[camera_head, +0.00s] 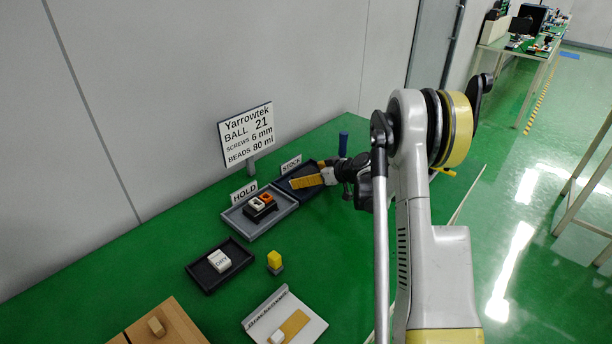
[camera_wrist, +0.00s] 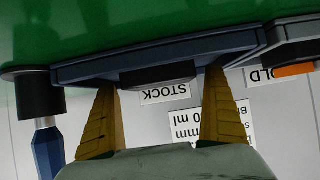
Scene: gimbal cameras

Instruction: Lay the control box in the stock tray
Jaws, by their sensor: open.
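The stock tray (camera_head: 283,182) is a dark blue, shallow tray by the STOCK label, on the green table; its rim (camera_wrist: 225,42) also crosses the wrist view. My gripper (camera_head: 308,181) is over this tray, with its yellow fingers apart. In the wrist view my gripper (camera_wrist: 160,118) is open, and a dark grey flat-sided object (camera_wrist: 160,77) shows between and beyond the fingertips, at the tray. I cannot tell whether it is the control box; the fingers hide it in the head view. A black box with white and orange switches (camera_head: 261,206) sits in the hold tray (camera_head: 240,223).
A sign on a post (camera_head: 247,134) stands at the back.

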